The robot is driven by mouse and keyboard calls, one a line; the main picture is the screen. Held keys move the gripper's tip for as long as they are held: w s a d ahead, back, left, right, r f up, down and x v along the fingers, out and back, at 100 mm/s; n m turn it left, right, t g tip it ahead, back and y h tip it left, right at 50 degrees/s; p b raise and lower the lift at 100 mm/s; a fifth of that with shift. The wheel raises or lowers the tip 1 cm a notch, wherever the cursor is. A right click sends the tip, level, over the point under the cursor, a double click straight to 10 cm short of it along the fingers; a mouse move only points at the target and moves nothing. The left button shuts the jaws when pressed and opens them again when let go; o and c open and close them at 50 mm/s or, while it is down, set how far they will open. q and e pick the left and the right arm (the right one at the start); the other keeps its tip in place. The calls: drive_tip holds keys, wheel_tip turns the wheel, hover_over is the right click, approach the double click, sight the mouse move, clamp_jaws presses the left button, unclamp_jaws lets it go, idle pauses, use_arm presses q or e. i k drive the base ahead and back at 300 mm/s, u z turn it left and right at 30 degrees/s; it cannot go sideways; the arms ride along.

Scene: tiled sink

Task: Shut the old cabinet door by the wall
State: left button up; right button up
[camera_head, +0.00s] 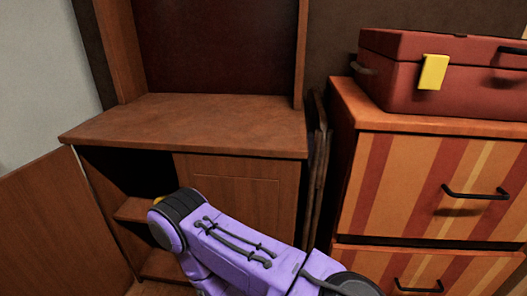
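The old brown wooden cabinet (185,122) stands by the grey wall at the left. Its left door (55,225) is swung wide open toward the left edge of the picture, showing a dark inside with shelves. Its right door (250,200) is shut. A purple link of my arm crosses in front of the lower cabinet from the bottom right and hides part of the right door and the shelves. Neither gripper shows, so I cannot tell what they touch.
A striped orange drawer unit (405,180) with dark handles stands at the right. A red suitcase (405,85) with a yellow tag lies on it. Thin flat items (317,160) lean in the narrow gap between the furniture. The cabinet's top is bare.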

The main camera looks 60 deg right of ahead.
sight(56, 239)
drive_tip(key=z, duration=2.5)
drive_tip(key=k, duration=1.05)
drive_tip(key=u, duration=1)
drive_tip(key=i, duration=0.5)
